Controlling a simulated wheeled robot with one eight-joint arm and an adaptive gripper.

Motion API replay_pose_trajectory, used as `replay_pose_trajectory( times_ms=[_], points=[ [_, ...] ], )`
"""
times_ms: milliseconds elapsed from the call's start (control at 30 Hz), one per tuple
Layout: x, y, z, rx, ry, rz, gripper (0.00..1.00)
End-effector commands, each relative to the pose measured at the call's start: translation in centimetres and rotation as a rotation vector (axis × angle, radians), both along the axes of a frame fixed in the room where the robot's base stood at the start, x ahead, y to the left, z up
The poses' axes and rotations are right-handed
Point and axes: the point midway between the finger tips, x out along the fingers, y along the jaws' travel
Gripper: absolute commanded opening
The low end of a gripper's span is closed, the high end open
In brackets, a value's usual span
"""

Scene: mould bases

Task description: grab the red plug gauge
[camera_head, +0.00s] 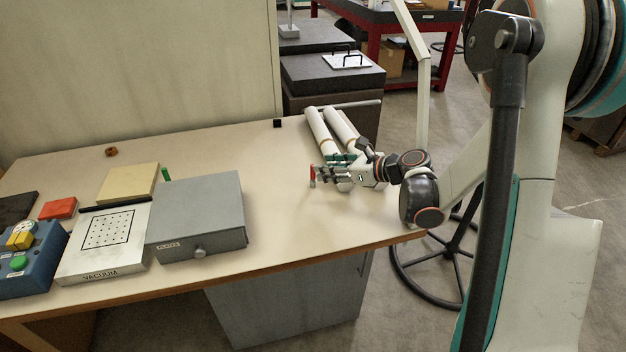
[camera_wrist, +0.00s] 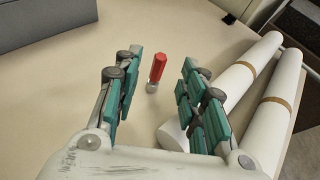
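The red plug gauge (camera_wrist: 158,68) stands upright on the table, with a red handle and a small metal foot. In the wrist view it is between and a little beyond the fingertips of my gripper (camera_wrist: 158,75), touching neither finger. My gripper is open, with teal pads on both fingers. In the head view the plug gauge (camera_head: 312,175) stands just left of the tips of my gripper (camera_head: 322,172), which is low over the table from the right.
White rolls (camera_head: 322,131) lie close behind my gripper and on its right in the wrist view. A grey box marked plates (camera_head: 198,215) stands to the left. A vacuum plate (camera_head: 105,243) and a blue button box (camera_head: 30,262) are farther left. The table between box and gauge is clear.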

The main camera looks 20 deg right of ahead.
Motion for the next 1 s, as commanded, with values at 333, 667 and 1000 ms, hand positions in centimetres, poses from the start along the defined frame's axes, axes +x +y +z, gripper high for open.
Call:
replay_pose_trajectory(
  times_ms=[333,667,1000],
  points=[
    [1.6,1.4,-1.1,0.002,0.000,0.001,0.38],
    [4.4,3.7,-2.8,0.002,0.000,-0.001,0.38],
    [4.5,3.7,-2.7,0.002,-0.001,-0.002,0.06]
  ],
)
